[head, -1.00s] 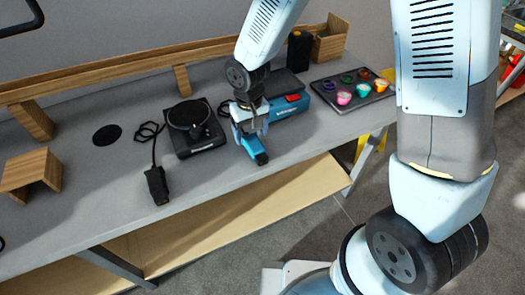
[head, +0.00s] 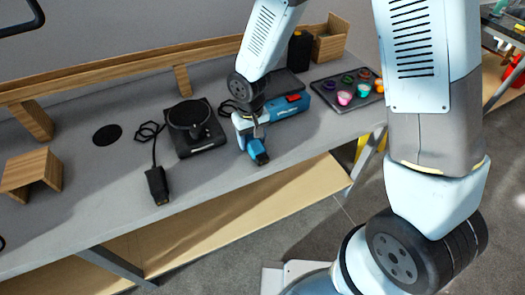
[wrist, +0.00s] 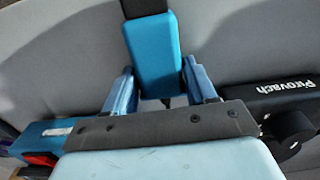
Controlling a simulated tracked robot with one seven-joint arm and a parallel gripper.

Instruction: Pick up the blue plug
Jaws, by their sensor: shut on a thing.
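The blue plug (head: 257,151) is a small blue block with a dark end, near the front edge of the grey workbench (head: 215,185). My gripper (head: 250,135) comes down on it from above and is shut on it. In the wrist view the plug (wrist: 152,50) sits between the two blue fingers of my gripper (wrist: 160,84) and sticks out past them, its dark end at the top edge. I cannot tell whether the plug touches the bench.
A blue tool with a red part (head: 290,105) lies just behind my gripper. A black turntable-like device (head: 193,127) is to the left, with a corded black plug (head: 157,185). A tray of colourful cups (head: 340,92) is to the right.

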